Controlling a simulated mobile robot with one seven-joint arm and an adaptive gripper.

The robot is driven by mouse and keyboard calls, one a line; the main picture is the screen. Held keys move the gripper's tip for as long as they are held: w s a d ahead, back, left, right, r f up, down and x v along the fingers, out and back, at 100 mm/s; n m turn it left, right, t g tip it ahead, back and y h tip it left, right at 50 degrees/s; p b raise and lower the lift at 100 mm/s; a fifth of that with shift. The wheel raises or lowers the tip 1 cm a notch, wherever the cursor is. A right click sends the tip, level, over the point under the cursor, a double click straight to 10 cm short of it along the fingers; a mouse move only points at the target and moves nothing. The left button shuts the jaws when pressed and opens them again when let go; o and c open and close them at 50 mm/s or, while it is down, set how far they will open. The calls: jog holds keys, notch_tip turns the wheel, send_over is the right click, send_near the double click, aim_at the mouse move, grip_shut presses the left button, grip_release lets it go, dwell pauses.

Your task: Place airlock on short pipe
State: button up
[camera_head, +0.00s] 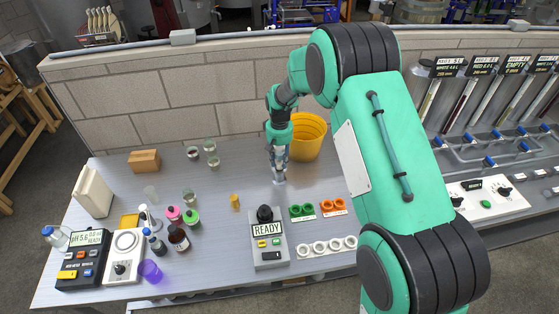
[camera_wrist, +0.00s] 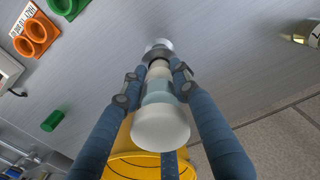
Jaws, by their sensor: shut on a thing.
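My gripper (camera_head: 279,158) points down over the middle of the table, and it also shows in the wrist view (camera_wrist: 157,72). In the head view the airlock (camera_head: 279,180) shows below the fingers, close to the table top. A shiny round end (camera_wrist: 158,46) lies beyond the fingertips; I cannot tell whether it is part of the airlock or touches the table. I cannot make out for sure which thing is the short pipe.
A yellow bucket (camera_head: 307,137) stands just right of my gripper. Green rings (camera_head: 302,211), orange rings (camera_head: 333,207) and a READY device (camera_head: 268,240) are nearer. Bottles and glasses stand left, near a brown block (camera_head: 144,160). Pipework (camera_head: 491,152) with blue valves is at right.

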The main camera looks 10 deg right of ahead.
jog(key=shift+f, duration=0.15)
jog(key=o, duration=1.2)
notch_tip(320, 180, up, 12)
jog(key=shift+r+p, duration=0.2)
jog(key=shift+p, duration=0.55)
